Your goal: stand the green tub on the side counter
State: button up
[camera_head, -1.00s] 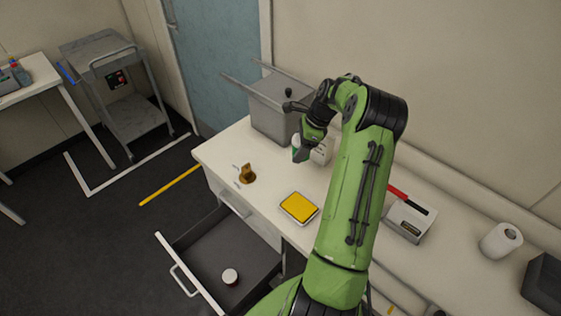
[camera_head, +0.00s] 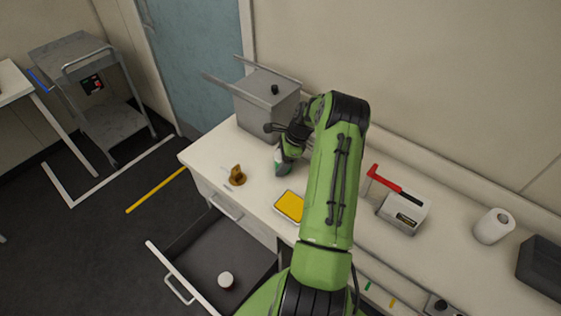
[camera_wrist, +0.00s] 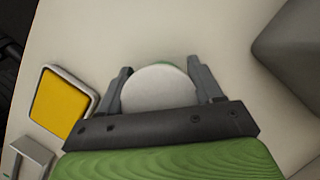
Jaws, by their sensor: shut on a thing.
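The green tub (camera_head: 281,167) is held by my gripper (camera_head: 287,152) over the white counter (camera_head: 208,152), close in front of the grey box. In the wrist view the tub's round whitish top (camera_wrist: 158,88) with a green edge lies between the two fingers of my gripper (camera_wrist: 161,76), which are shut on it. The tub looks roughly upright. I cannot tell whether its base touches the counter. My arm partly hides the surface behind it.
A grey lidded box (camera_head: 265,108) stands behind the tub. A brown-gold object (camera_head: 237,176) and a yellow-topped tray (camera_head: 289,206) are nearby. An open drawer (camera_head: 205,245) holds a small white-topped jar (camera_head: 226,280). A red-handled device (camera_head: 403,212) and paper roll (camera_head: 493,226) stand right.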

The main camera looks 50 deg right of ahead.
jog(key=shift+f, duration=0.1)
jog(key=o, duration=1.1)
jog(key=v, duration=1.2)
jog(key=w+a+r+n+g+h, duration=0.1)
jog(key=w+a+r+n+h, duration=0.15)
jog(key=a+r+n, duration=0.8)
jog(key=s+a+r+n+t+h, duration=0.1)
jog(key=s+a+r+n, duration=0.35)
jog(key=a, duration=0.55)
jog(key=s+a+r+n+h, duration=0.1)
jog(key=s+a+r+n, duration=0.3)
jog(key=a, duration=0.6)
jog(key=s+a+n+t, duration=0.1)
jog(key=s+n, duration=0.1)
jog(key=s, duration=0.1)
jog(key=s+a+n, duration=0.2)
jog(key=s, duration=0.2)
jog(key=s+a+n+t+y, duration=0.1)
jog(key=s+a+n, duration=0.1)
jog(key=s+n, duration=0.1)
jog(key=shift+s+f+t+p, duration=0.3)
jog(key=shift+s, duration=0.4)
